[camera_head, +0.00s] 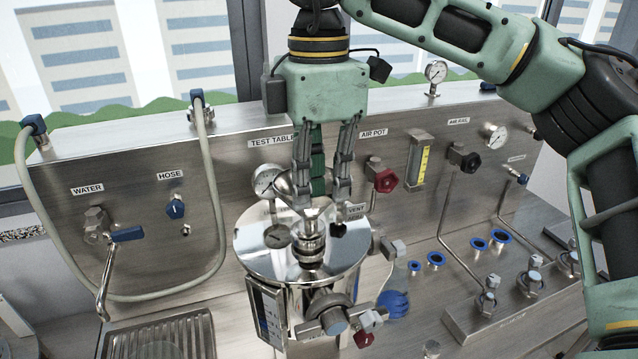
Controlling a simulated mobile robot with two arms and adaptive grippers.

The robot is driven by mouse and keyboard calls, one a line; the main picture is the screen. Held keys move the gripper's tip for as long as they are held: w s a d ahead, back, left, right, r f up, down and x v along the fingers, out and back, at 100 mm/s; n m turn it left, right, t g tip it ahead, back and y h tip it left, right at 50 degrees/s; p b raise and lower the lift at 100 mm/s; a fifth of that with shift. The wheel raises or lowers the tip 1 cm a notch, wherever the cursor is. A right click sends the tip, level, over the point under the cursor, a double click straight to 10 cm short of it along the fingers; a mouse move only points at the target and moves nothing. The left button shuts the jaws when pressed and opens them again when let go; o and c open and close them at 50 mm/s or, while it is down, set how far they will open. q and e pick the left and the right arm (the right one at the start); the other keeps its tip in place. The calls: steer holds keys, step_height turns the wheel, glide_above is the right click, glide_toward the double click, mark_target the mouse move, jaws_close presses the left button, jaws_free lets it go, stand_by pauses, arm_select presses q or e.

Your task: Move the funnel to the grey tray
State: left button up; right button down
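My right gripper (320,200) points down over the lid of a shiny steel pot (258,252). A dark green strip shows between the fingers. A ribbed grey metal tray (203,334) lies at the lower left and looks empty; it may be the grey tray. My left gripper is not in view.
A steel panel (235,165) with gauges, valves and a hose (52,230) stands behind the pot. A water tap (106,272) is above the tray. Valves and a clamp (335,320) jut from the pot's front. Blue rings (437,259) and pipes are at right.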

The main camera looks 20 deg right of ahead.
steer(key=shift+w, duration=0.2)
steer(key=shift+r+p, duration=2)
steer(key=shift+r, duration=1.05)
steer(key=shift+f, duration=0.1)
